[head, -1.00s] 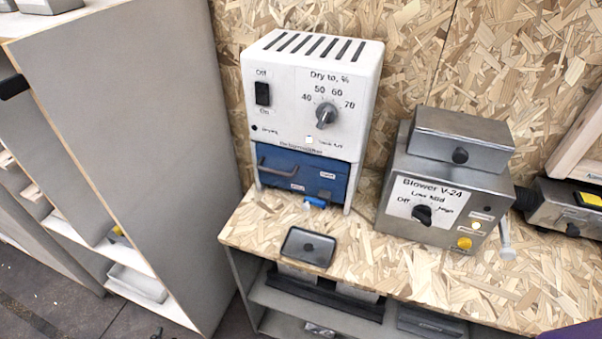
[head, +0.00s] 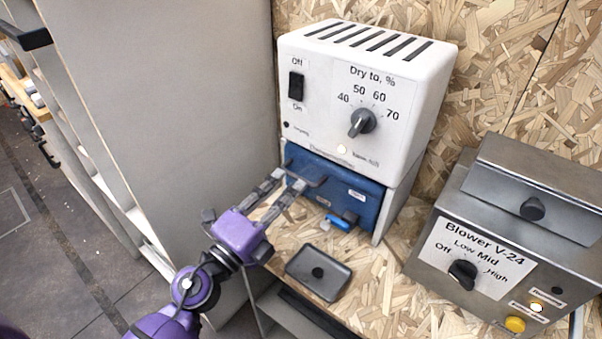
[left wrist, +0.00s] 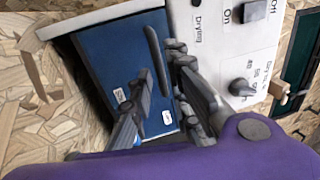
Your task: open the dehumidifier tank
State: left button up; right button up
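The white dehumidifier (head: 345,90) stands on the chipboard bench against the chipboard wall. Its blue tank (head: 352,195) fills the lower front and looks shut, with a dark bar handle on its left part. The handle also shows in the left wrist view (left wrist: 155,58). My purple left gripper (head: 288,181) is in front of the tank, with its fingers apart and pointing at the handle. In the left wrist view the fingers (left wrist: 165,90) are open near the handle; I cannot tell whether they touch it. My right gripper is not in view.
A grey shallow tray (head: 318,272) lies on the bench in front of the dehumidifier. A blue tap-like part (head: 338,222) sticks out below the tank. A metal blower (head: 515,240) stands to the right. A tall grey panel (head: 160,110) stands close on the left.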

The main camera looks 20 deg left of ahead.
aim_at(298, 177)
pick_arm(q)
jog(key=shift+p+x, duration=0.4)
jog(key=shift+x, duration=1.6)
grip_shut()
